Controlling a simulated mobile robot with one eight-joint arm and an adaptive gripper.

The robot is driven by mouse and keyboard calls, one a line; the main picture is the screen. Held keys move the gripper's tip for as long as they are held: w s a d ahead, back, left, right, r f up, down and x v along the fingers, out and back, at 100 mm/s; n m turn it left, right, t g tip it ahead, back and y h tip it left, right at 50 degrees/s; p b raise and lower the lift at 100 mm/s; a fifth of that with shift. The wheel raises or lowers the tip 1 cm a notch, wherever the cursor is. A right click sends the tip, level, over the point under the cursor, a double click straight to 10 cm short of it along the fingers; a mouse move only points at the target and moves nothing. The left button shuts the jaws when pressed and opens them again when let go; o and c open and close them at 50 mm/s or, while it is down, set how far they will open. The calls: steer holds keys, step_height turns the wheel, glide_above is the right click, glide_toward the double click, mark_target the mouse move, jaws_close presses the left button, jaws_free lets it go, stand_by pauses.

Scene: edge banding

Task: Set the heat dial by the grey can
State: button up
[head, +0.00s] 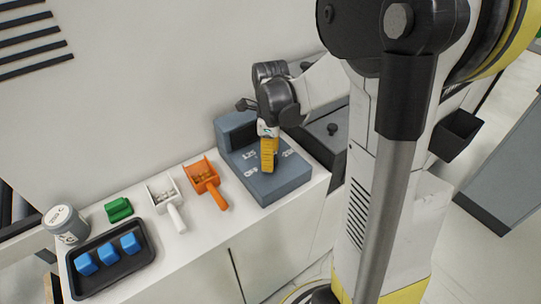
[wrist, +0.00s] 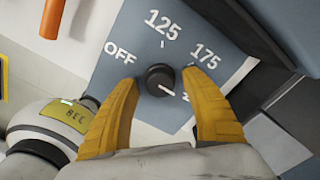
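The heat dial is a round black knob (wrist: 160,80) on the top of a blue-grey heater box (head: 285,186). The wrist view shows labels OFF, 125 and 175, and a further label starting with 2, mostly hidden by my right finger. The knob's white mark points to the lower right, towards that partly hidden label. My gripper (wrist: 162,80) is open, with its yellow fingers on either side of the knob and gaps to it. In the head view my gripper (head: 268,170) hides the knob. The grey can (head: 65,225) stands at the far left; its lid print looks like 200 C, small.
A black tray (head: 106,285) with blue blocks, a green piece (head: 118,209), a white scoop (head: 166,200) and an orange scoop (head: 205,182) lie left of the heater on the white counter. A wall rises behind. A dark box (head: 325,135) is right of the heater.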

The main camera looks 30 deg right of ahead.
step_height(320, 180, up, 12)
stand_by(0.5)
stand_by(0.4)
steer(key=s+a+f+n+t+b, duration=0.2)
steer(key=s+a+n, duration=0.3)
steer(key=n, duration=0.8)
steer(key=s+a+f+n+t+b, duration=0.3)
steer(key=s+a+n+t, duration=0.2)
steer(key=n, duration=0.8)
steer(key=s+a, duration=0.1)
steer(key=a, duration=0.2)
steer(key=shift+a+f+n, duration=0.2)
steer(key=shift+f+n, duration=0.1)
steer(key=shift+n, duration=0.1)
